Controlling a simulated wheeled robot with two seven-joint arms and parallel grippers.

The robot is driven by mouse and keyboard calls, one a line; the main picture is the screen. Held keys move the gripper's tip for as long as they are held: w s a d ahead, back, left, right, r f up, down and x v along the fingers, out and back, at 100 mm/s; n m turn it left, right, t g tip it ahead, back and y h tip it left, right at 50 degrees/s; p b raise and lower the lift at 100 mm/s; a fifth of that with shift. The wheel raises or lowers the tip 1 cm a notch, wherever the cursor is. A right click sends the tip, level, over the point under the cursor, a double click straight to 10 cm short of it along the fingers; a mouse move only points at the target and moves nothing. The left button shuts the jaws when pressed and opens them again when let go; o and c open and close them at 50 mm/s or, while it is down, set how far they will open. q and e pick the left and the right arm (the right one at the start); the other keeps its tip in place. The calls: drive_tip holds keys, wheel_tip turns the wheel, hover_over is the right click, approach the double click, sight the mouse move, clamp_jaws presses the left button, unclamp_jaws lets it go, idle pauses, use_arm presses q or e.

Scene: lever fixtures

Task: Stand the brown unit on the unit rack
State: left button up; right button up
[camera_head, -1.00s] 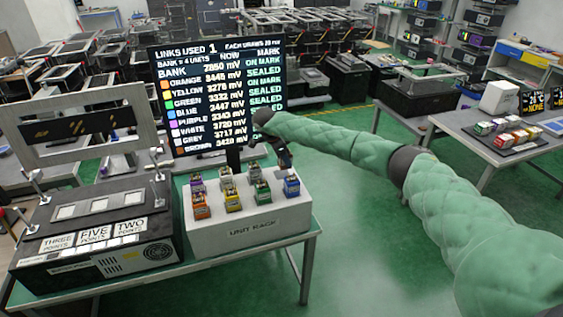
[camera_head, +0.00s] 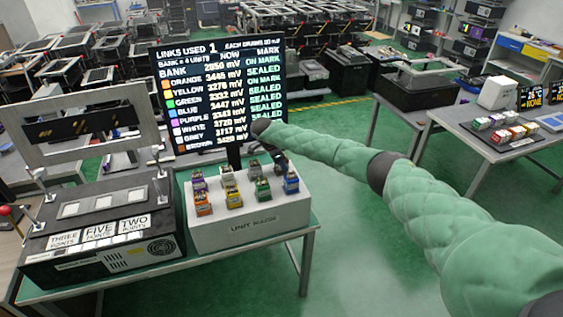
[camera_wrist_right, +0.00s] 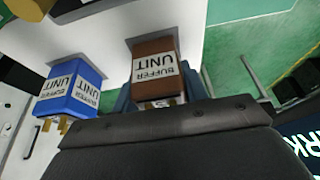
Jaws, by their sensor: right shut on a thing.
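In the right wrist view a brown unit (camera_wrist_right: 155,72) labelled "BUFFER UNIT" sits between the blue-grey fingers of my right gripper (camera_wrist_right: 165,98), which is shut on it. It is over the white top of the unit rack, beside the blue unit (camera_wrist_right: 72,92); whether its base touches the rack I cannot tell. In the head view my right gripper (camera_head: 279,160) is low at the back right of the unit rack (camera_head: 252,226), behind the blue unit (camera_head: 291,183), and the brown unit is not clearly visible there. My left gripper is not in view.
Purple (camera_head: 198,180), white (camera_head: 227,176), grey (camera_head: 254,169), orange (camera_head: 203,204), yellow (camera_head: 233,198) and green (camera_head: 262,190) units stand on the rack. A readings screen (camera_head: 215,95) rises behind it. A black box with a framed panel (camera_head: 100,235) stands left.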

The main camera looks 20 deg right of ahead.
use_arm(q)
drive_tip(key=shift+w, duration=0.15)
use_arm(e)
drive_tip(key=shift+f, duration=0.1)
drive_tip(key=o, duration=1.1)
drive_tip(key=shift+c, duration=0.2)
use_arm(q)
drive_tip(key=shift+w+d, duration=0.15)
use_arm(e)
drive_tip(key=shift+a+r+b, duration=0.15)
drive_tip(key=shift+r+b, duration=0.2)
drive_tip(key=shift+b, duration=0.05)
use_arm(q)
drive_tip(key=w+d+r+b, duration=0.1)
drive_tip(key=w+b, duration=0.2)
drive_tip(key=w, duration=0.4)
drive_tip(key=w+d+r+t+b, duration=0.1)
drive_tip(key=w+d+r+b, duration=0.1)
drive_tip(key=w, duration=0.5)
drive_tip(key=shift+b, duration=0.5)
use_arm(e)
drive_tip(key=v, duration=1.1)
drive_tip(key=shift+r, duration=0.2)
